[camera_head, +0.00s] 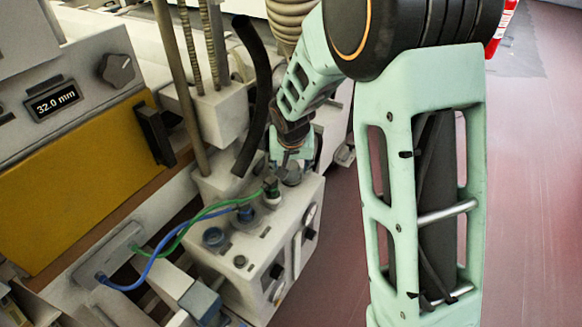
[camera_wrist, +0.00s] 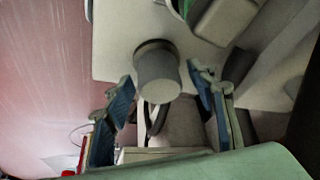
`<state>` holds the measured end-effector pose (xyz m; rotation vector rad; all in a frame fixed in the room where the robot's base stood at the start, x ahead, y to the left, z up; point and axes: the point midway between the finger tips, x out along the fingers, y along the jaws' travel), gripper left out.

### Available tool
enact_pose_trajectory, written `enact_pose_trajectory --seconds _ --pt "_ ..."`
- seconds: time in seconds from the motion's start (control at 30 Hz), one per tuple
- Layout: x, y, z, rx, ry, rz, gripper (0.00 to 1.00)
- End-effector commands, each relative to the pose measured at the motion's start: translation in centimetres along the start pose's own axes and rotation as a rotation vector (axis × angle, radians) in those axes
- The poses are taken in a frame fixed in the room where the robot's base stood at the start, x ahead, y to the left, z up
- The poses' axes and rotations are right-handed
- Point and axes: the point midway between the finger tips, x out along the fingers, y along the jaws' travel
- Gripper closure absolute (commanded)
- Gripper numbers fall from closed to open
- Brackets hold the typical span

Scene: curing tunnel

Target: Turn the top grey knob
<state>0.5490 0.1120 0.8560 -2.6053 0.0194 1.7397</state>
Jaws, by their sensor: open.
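A plain grey cylindrical knob (camera_wrist: 158,72) stands out from a pale face in the wrist view. My gripper (camera_wrist: 162,80) is open, with one blue-padded finger on each side of the knob. Gaps show between the knob and both fingers, so it does not look gripped. In the head view my gripper (camera_head: 288,160) points down over the far end of the white control box (camera_head: 222,262). There the gripper and arm largely hide the knob. The box also carries dark knobs on its side.
Green and blue hoses (camera_head: 165,252) plug into the box top close to my gripper. A thick black hose (camera_head: 257,100) hangs beside it. A panel with a "32.0 mm" display (camera_head: 54,101) and another grey knob (camera_head: 118,70) stands at left. Pinkish floor at right is open.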

Motion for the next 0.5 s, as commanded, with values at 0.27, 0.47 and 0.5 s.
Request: enact_pose_trajectory --seconds 0.27,0.47,0.5 --pt "-0.02 0.01 0.02 0.000 0.000 0.000 0.72" --pt "-0.03 0.01 0.02 0.000 -0.001 0.000 0.91" --pt "-0.03 0.02 0.02 -0.001 -0.001 0.000 0.91"
